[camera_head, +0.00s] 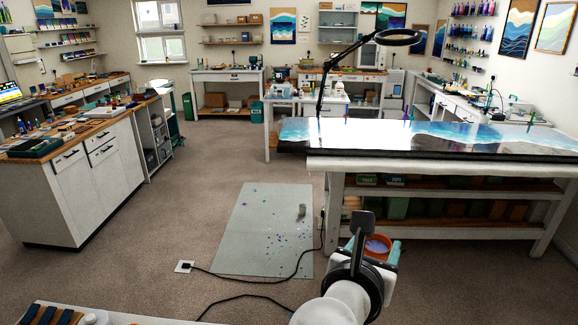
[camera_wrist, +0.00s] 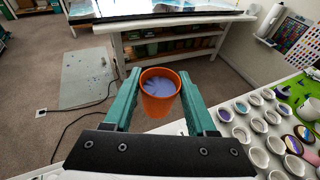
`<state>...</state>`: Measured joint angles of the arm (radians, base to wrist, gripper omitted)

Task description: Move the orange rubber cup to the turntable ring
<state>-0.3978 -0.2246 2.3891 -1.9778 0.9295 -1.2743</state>
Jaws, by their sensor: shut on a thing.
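The orange rubber cup (camera_wrist: 159,104) is upright between the two teal fingers of my gripper (camera_wrist: 159,82) in the wrist view, with blue-violet liquid in it. My gripper is shut on the cup and holds it up in the air. In the head view the cup (camera_head: 379,245) shows partly behind my wrist, with my gripper (camera_head: 378,252) around it. I cannot make out the turntable ring in either view.
A white worktop (camera_wrist: 228,101) with several small cups of coloured resin lies to the right of my gripper. A bench bears a glossy blue-and-white slab (camera_head: 450,135). A grey floor mat (camera_head: 262,225) and black cables lie left. The floor between benches is open.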

